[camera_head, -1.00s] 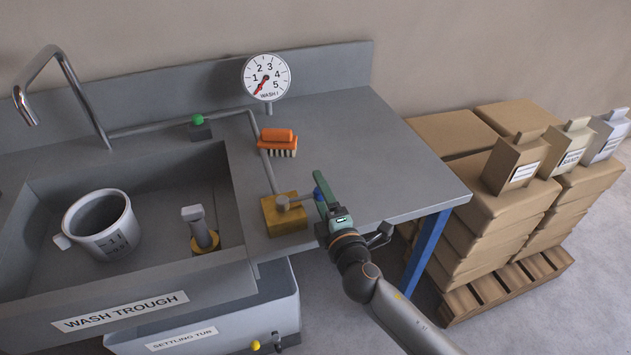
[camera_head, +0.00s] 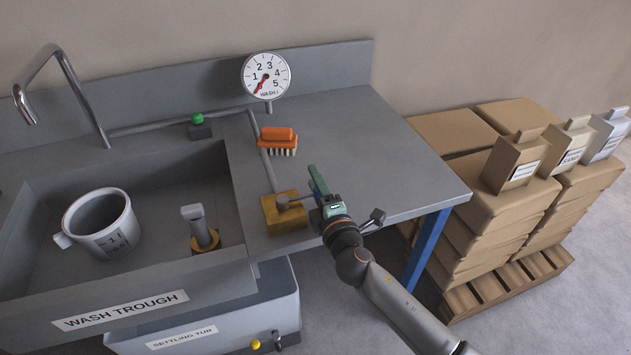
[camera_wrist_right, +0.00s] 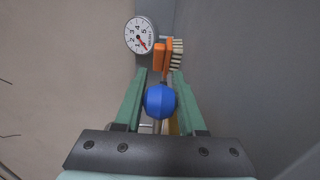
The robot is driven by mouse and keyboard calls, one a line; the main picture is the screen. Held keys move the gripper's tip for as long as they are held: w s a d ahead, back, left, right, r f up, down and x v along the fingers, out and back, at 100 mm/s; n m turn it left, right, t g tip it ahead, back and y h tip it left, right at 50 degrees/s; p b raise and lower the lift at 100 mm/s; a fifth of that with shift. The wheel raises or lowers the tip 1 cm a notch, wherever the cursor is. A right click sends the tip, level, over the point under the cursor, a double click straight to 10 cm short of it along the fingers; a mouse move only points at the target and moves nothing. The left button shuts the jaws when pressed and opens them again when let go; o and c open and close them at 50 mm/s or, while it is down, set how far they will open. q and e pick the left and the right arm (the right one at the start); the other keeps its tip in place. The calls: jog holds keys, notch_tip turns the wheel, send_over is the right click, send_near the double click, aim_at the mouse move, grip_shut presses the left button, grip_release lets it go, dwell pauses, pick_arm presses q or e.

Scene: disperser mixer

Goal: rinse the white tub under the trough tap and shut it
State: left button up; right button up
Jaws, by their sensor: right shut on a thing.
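The white tub (camera_head: 100,222) stands upright in the wash trough (camera_head: 150,277), at its left side. The trough tap (camera_head: 62,66) arches above the trough at the back left, and I see no water at its spout. A brass valve block (camera_head: 283,214) with a grey lever (camera_head: 290,201) sits on the bench right of the trough. My right gripper (camera_head: 314,182) is shut on the lever's blue knob, which shows between the green fingers in the right wrist view (camera_wrist_right: 159,101). The fingers hide the knob in the head view. My left gripper is not in view.
A dial gauge (camera_head: 267,77) has its red needle low, near 1. An orange brush (camera_head: 278,141) lies behind the valve. A green-topped button (camera_head: 198,119) sits by the pipe. A grey standpipe (camera_head: 194,217) stands in the trough. Stacked sacks (camera_head: 500,200) stand right of the bench.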

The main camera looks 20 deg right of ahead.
grip_shut()
dwell(0.8)
